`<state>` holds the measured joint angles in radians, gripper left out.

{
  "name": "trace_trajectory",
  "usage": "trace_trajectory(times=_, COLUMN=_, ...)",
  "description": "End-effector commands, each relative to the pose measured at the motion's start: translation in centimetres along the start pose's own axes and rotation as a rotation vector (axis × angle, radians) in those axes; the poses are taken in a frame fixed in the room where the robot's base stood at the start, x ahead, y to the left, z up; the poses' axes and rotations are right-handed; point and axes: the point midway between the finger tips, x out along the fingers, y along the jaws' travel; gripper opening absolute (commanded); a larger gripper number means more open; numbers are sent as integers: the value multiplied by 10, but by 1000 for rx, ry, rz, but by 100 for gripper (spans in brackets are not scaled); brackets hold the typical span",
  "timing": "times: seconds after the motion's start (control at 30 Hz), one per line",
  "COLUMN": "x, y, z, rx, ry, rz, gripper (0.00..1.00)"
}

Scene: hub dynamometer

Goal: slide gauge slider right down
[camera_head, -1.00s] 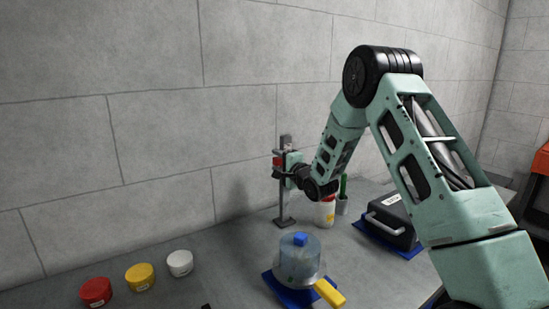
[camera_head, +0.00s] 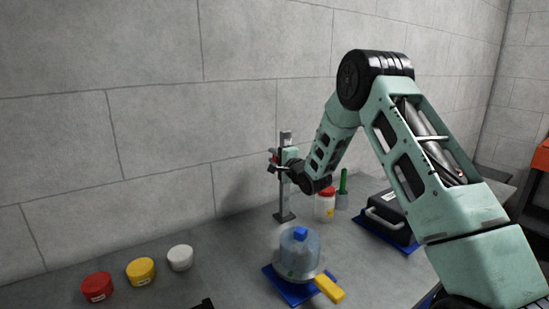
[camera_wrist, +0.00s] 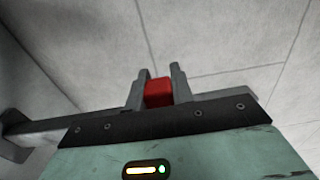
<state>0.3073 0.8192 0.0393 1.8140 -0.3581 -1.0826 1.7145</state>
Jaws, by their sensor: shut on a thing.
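The gauge stand is a thin grey upright post (camera_head: 285,205) on a small dark foot, standing on the bench near the wall. Its small red slider (camera_head: 275,157) is near the upper part of the post, mostly covered by my gripper (camera_head: 273,160). In the wrist view the red slider (camera_wrist: 158,93) sits between the two grey fingers of my gripper (camera_wrist: 159,88), which are shut on it. My gripper's body hides part of the post.
A red-lidded white jar (camera_head: 325,205) and a cup with a green item (camera_head: 342,190) stand right of the post. A black case (camera_head: 390,222) is at right. Red (camera_head: 97,287), yellow and white pots stand left.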

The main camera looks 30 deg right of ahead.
Motion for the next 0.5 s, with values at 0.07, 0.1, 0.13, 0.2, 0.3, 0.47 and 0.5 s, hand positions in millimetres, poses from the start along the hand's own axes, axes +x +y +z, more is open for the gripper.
trace_trajectory(times=0.07, x=-1, y=19, z=-1, rx=2, ry=1, rz=4, gripper=0)
trace_trajectory(times=0.1, x=-1, y=25, z=-1, rx=2, ry=1, rz=4, gripper=0)
trace_trajectory(times=0.13, x=-1, y=29, z=-1, rx=2, ry=1, rz=4, gripper=0)
trace_trajectory(times=0.2, x=-1, y=37, z=-1, rx=1, ry=1, rz=4, gripper=0)
trace_trajectory(times=0.3, x=-1, y=39, z=0, rx=0, ry=0, rz=5, gripper=0)
trace_trajectory(times=0.47, x=-1, y=39, z=0, rx=1, ry=0, rz=8, gripper=0)
trace_trajectory(times=0.5, x=-1, y=39, z=0, rx=1, ry=0, rz=9, gripper=0)
